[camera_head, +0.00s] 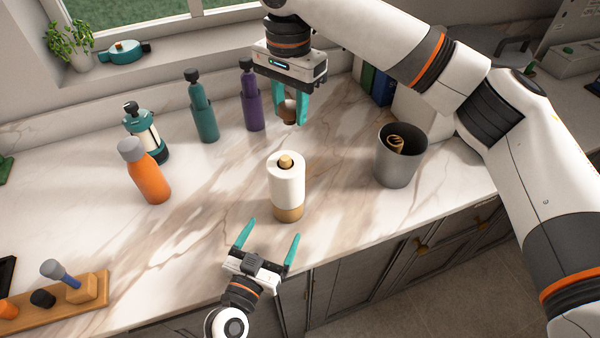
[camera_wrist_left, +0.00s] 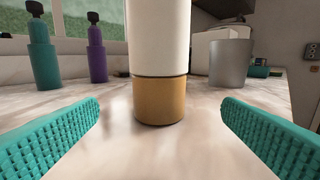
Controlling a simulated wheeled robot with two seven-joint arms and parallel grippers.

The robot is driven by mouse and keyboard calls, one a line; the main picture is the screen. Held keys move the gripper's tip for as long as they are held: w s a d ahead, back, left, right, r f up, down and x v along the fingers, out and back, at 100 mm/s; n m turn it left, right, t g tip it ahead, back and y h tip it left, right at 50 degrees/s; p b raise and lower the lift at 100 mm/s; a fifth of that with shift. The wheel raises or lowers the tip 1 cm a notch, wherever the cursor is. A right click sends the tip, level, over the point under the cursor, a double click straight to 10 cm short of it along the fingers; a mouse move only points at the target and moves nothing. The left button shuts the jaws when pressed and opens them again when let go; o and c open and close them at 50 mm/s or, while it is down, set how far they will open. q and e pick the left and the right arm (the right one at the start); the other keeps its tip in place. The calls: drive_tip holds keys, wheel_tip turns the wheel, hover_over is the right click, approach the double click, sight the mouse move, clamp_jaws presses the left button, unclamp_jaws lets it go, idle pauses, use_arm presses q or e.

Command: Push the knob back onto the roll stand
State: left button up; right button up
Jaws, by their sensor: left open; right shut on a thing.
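The roll stand (camera_head: 287,212) stands upright on the marble counter with a white paper roll (camera_head: 287,188) on its wooden base. A wooden post end (camera_head: 286,161) shows at the top of the roll. My right gripper (camera_head: 290,118) is shut on a small brown knob (camera_head: 288,110), held above the counter behind the roll stand. My left gripper (camera_head: 268,242) is open and empty in front of the stand. In the left wrist view the stand's wooden base (camera_wrist_left: 159,101) is centred beyond the two open fingers, apart from them.
An orange bottle (camera_head: 150,178), a teal and white jar (camera_head: 146,135), a teal bottle (camera_head: 204,110) and a purple bottle (camera_head: 252,102) stand to the left and behind. A grey bin (camera_head: 395,170) stands at right. A wooden rack (camera_head: 80,306) lies at front left.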

sight(284, 216)
use_arm(q)
drive_tip(key=shift+s+a+r, duration=0.25)
drive_tip(key=shift+s+a, duration=0.1)
drive_tip(key=shift+s, duration=0.3)
drive_tip(key=shift+s+a+r, duration=0.2)
drive_tip(key=shift+s+a, duration=0.15)
drive_tip(key=shift+s, duration=0.25)
drive_tip(key=x, duration=0.4)
drive_tip(key=shift+d+f, duration=0.1)
drive_tip(key=shift+d, duration=0.1)
use_arm(e)
drive_tip(key=shift+s+a+r, duration=0.15)
drive_tip(key=shift+s+a, duration=0.05)
drive_tip(key=shift+s, duration=0.25)
drive_tip(key=shift+s+a+r, duration=0.15)
drive_tip(key=shift+s+a, duration=0.05)
drive_tip(key=shift+s, duration=0.25)
use_arm(q)
drive_tip(key=x, duration=0.8)
drive_tip(key=shift+w, duration=0.3)
use_arm(e)
drive_tip(key=shift+a+r, duration=0.1)
use_arm(q)
drive_tip(key=shift+w, duration=0.1)
use_arm(e)
drive_tip(key=shift+s+a, duration=0.1)
drive_tip(key=shift+s, duration=0.1)
